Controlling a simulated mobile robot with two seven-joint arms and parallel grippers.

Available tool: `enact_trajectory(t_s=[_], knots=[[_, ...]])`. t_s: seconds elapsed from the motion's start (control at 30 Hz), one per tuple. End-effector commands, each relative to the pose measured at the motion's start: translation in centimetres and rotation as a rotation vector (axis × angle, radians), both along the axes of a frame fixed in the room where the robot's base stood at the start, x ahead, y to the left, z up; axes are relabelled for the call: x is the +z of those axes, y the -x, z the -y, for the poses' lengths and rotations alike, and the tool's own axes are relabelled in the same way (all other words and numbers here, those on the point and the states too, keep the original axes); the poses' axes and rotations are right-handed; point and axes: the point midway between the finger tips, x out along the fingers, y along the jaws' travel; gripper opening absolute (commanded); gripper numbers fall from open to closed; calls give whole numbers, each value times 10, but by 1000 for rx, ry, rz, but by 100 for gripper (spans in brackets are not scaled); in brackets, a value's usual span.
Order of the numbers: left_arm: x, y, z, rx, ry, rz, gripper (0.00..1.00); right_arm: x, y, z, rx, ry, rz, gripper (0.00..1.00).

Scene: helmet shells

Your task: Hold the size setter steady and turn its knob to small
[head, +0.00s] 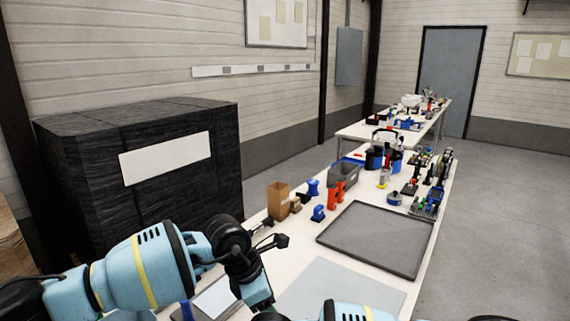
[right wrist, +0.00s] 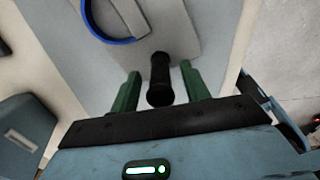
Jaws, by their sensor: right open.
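In the right wrist view my right gripper (right wrist: 160,88) has its green fingers apart. A short black cylindrical knob or handle (right wrist: 160,75) stands between them, with gaps visible on both sides. It is over a light grey plate (right wrist: 185,30). A blue-rimmed round part (right wrist: 105,38) lies just beyond, cut by the top edge. I cannot tell for certain whether these form the size setter, and no size marks are readable. In the head view my left arm reaches in from the left; its gripper body (head: 258,290) is at the bottom, with its fingertips hidden.
A dark grey tray (head: 378,238) lies on the long white table, with a pale mat (head: 335,290) nearer me. Orange parts (head: 335,193), a brown box (head: 278,201) and a grey bin (head: 346,172) stand beyond. A black-wrapped stack (head: 85,185) is at left. Floor at right is clear.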

Motion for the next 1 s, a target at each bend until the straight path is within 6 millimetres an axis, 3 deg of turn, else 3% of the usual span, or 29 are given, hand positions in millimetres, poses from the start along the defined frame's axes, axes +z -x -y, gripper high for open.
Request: enact_trajectory(t_s=[0.2,0.43,0.6,0.83,1.0], knots=[[0,0,0,0,0,0,60,45,-1,0,1,-2,3,46],[0,0,0,0,0,0,60,82,0,0,0,0,1,46],[0,0,0,0,0,0,60,95,0,0,0,0,1,46],[1,0,0,0,0,1,60,98,0,0,0,1,0,46],[11,-1,0,0,0,14,60,104,0,0,-1,1,3,46]])
